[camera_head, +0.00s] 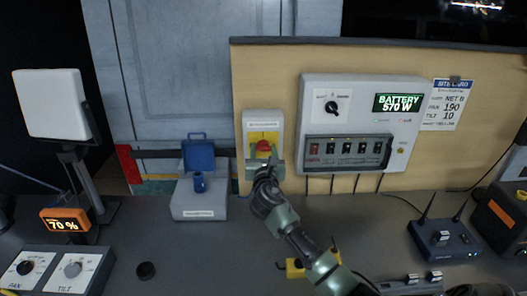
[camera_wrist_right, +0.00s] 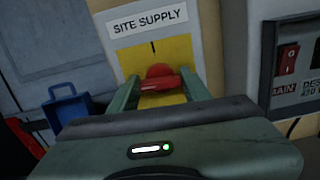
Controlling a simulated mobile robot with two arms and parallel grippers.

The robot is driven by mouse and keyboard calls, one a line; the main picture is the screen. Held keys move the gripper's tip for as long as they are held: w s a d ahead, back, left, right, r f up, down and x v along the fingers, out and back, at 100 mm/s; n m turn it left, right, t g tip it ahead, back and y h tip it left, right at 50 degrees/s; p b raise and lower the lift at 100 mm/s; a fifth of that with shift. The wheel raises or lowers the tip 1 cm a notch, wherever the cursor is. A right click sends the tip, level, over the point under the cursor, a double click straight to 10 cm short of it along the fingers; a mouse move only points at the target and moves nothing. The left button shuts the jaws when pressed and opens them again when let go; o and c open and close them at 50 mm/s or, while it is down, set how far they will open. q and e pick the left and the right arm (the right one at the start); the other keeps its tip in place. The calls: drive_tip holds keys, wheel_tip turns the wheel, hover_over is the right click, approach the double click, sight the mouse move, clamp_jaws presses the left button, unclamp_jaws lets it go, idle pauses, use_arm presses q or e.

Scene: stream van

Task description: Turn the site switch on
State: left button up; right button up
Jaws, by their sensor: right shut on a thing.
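The site switch is a red rotary handle (camera_wrist_right: 160,77) on a yellow plate (camera_wrist_right: 166,52) under a label reading SITE SUPPLY in the right wrist view. In the head view the red handle (camera_head: 264,146) sits on a pale box (camera_head: 263,117) fixed to the wooden panel. My right gripper (camera_head: 262,162) reaches up to it from below. In the right wrist view its two green fingers (camera_wrist_right: 160,90) stand on either side of the red handle and are shut on it. The handle's lower part is partly hidden by the gripper. My left gripper is not in view.
Right of the switch is a power panel (camera_head: 405,88) with a BATTERY 570 W display and a row of breakers (camera_head: 345,153). A router (camera_head: 445,240) and a dial box (camera_head: 55,270) are on the counter.

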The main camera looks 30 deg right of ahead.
drive_tip(key=m, duration=0.3)
drive_tip(key=shift+m, duration=0.4)
drive_tip(key=m+b, duration=0.1)
drive_tip(key=m, duration=0.3)
drive_tip(key=shift+d+f+m, duration=0.1)
drive_tip(key=shift+f+m, duration=0.05)
drive_tip(key=shift+m, duration=0.15)
drive_tip(key=m+b, duration=0.2)
drive_tip(key=m, duration=0.2)
drive_tip(key=shift+s+f+m, duration=0.1)
drive_tip(key=shift+m, duration=0.2)
drive_tip(key=shift+m+b, duration=0.65)
drive_tip(key=shift+m, duration=1.45)
drive_tip(key=o, duration=1.4)
drive_tip(key=shift+d, duration=0.1)
drive_tip(key=shift+c, duration=0.2)
